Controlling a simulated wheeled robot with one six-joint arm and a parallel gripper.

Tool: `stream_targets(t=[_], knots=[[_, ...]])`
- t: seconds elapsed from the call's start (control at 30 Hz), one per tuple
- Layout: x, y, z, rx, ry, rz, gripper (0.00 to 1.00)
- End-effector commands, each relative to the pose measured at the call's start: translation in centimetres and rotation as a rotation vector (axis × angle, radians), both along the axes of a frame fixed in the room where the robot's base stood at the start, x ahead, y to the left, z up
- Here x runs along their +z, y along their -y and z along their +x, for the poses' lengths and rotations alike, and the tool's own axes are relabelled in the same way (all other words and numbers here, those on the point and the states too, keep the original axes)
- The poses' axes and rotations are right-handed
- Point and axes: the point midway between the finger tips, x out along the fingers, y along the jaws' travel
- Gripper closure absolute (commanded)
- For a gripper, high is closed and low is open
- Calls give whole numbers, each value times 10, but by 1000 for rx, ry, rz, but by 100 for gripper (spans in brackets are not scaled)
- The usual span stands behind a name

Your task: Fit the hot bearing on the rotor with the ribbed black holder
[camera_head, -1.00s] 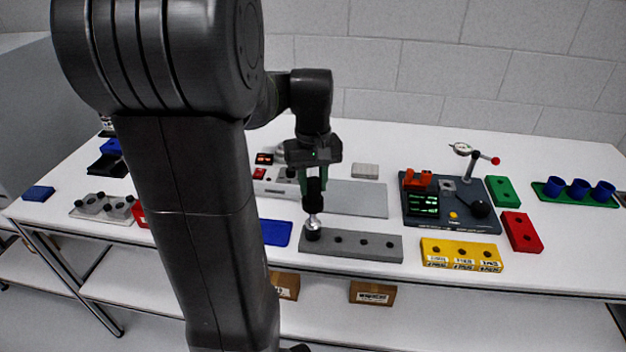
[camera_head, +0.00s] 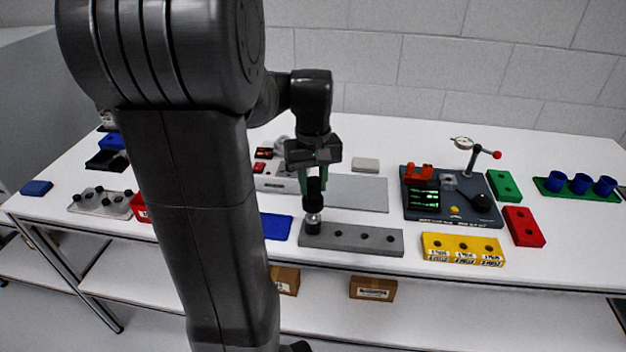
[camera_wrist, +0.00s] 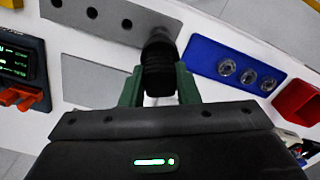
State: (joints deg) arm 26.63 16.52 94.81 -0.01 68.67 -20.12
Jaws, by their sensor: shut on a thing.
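My gripper (camera_head: 314,172) has its green fingers closed on the ribbed black holder (camera_wrist: 158,70), which hangs upright below them. The holder's lower end (camera_head: 313,190) is over the left end of the grey block (camera_head: 365,238). I cannot tell whether the silvery part is the hot bearing or the rotor shaft, nor whether the bearing is seated. In the wrist view the holder hides this contact.
The blue plate (camera_wrist: 205,52) with metal rings lies beside the block. A red bin (camera_wrist: 298,100) stands beyond it. The yellow block (camera_head: 462,247) and dark test stand (camera_head: 440,212) are to the right. The grey block's other holes look empty.

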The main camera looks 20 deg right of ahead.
Motion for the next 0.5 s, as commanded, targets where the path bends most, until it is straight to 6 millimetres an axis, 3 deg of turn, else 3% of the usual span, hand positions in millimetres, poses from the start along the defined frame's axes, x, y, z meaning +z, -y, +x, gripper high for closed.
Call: stream_targets(t=[0.5], knots=[[-12,0,0,0,1,0,95]])
